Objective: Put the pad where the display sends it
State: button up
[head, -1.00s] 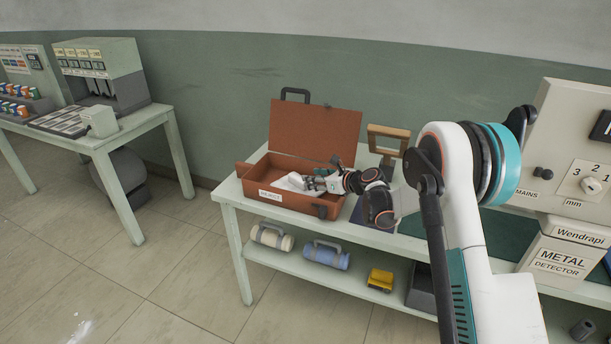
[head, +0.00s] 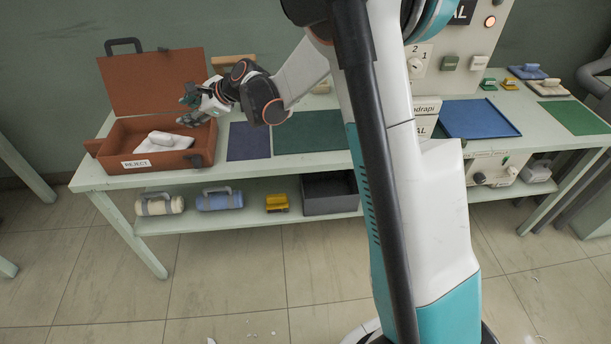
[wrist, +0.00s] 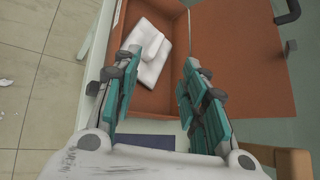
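The white pad (head: 163,141), with a raised white handle or block on top, lies in the open red-brown case (head: 188,160) labelled REJECT. In the wrist view the pad (wrist: 150,55) shows just beyond my fingertips, partly covered by the left finger. My gripper (head: 187,104) is open and empty above the right part of the case, apart from the pad; its two teal fingers (wrist: 163,68) are spread.
A lit orange lamp (head: 490,21) is beside the display. A dark blue mat (head: 248,141), a green mat (head: 310,132) and a blue tray (head: 480,118) lie along the bench. Flasks, a yellow item (head: 277,203) and a dark bin (head: 330,196) are on the lower shelf. The case lid stands upright.

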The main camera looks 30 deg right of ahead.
jog(key=s+d+r+n+g+h, duration=0.15)
jog(key=s+d+r+n, duration=0.35)
jog(key=s, duration=0.6)
jog(key=s+d+r+n+t+h, duration=0.15)
jog(key=s+r+n+h, duration=0.35)
jog(key=s, duration=0.7)
jog(key=s+d+f+n, duration=0.1)
jog(key=s+d+n, duration=0.1)
jog(key=s, duration=0.4)
jog(key=s+d+f+n+h, duration=0.1)
jog(key=s+d+f+n, duration=0.1)
jog(key=s+n, duration=0.3)
jog(key=s+d+f+n+g, duration=0.1)
jog(key=s+d+n, duration=0.2)
jog(key=s, duration=0.4)
jog(key=shift+s+d+f+n, duration=0.2)
jog(key=shift+s+d+n, duration=0.1)
jog(key=shift+d, duration=0.35)
jog(key=shift+d+h, duration=0.15)
jog(key=shift+h, duration=0.1)
